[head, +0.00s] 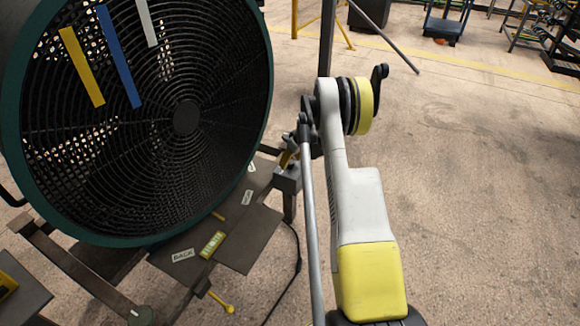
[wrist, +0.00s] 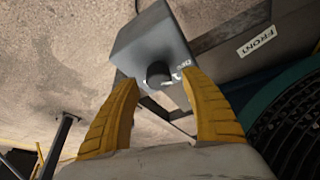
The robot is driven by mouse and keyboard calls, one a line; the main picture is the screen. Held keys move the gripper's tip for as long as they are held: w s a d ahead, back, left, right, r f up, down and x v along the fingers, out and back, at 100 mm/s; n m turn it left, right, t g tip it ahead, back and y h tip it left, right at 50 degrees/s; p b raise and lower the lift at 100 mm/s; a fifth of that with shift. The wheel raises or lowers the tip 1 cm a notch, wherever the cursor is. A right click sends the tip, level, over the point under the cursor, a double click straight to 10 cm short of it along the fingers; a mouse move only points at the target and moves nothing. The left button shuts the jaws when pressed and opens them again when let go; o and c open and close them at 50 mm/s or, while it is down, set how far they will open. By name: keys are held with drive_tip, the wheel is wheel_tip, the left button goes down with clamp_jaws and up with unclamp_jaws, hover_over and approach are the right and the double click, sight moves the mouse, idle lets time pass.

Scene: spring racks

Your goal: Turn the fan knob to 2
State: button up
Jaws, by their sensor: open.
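The fan (head: 135,120) is a large round grille with a green rim, at the left in the head view. A grey box (head: 287,178) is mounted beside it, and in the wrist view the same box (wrist: 150,42) fills the upper middle. A dark round knob (wrist: 158,74) sticks out of its face, with white markings beside it that I cannot read. My gripper (wrist: 160,80) is open, with one yellow finger on each side of the knob in the picture. I cannot tell whether a finger touches it.
Yellow, blue and white strips (head: 121,55) hang on the grille. A plate labelled FRONT (wrist: 257,41) shows beside the box. A black cable (head: 297,262) runs over the floor below the fan. The concrete floor (head: 480,200) to the right is clear.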

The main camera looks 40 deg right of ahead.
drive_tip(key=shift+x, duration=0.85)
drive_tip(key=shift+r, duration=0.1)
drive_tip(key=c, duration=1.2)
